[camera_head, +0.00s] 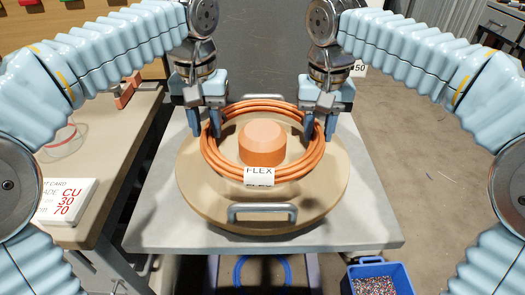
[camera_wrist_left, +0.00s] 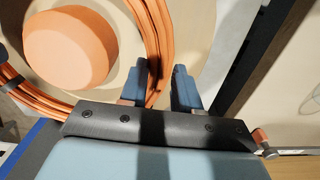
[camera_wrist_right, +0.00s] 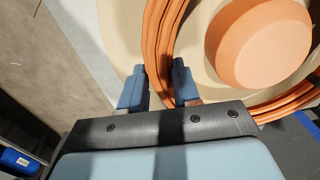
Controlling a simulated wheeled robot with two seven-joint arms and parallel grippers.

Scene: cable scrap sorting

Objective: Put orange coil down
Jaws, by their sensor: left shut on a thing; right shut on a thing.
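The orange coil (camera_head: 293,174) is a ring of several cable turns with a white FLEX tag (camera_head: 259,175) at its front. It surrounds an orange hub (camera_head: 262,144) on a round tan turntable (camera_head: 262,218). My left gripper (camera_head: 207,128) is shut on the coil's left side, and the cable shows between its fingers in the left wrist view (camera_wrist_left: 155,75). My right gripper (camera_head: 318,126) is shut on the coil's right side, with cable between the fingers in the right wrist view (camera_wrist_right: 164,75). I cannot tell whether the coil touches the turntable.
The turntable has a metal handle (camera_head: 262,209) at its front and sits on a grey table (camera_head: 362,230). A wooden bench (camera_head: 108,185) with a white card (camera_head: 66,200) stands at left. A blue bin of granules (camera_head: 377,280) is on the floor at front right.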

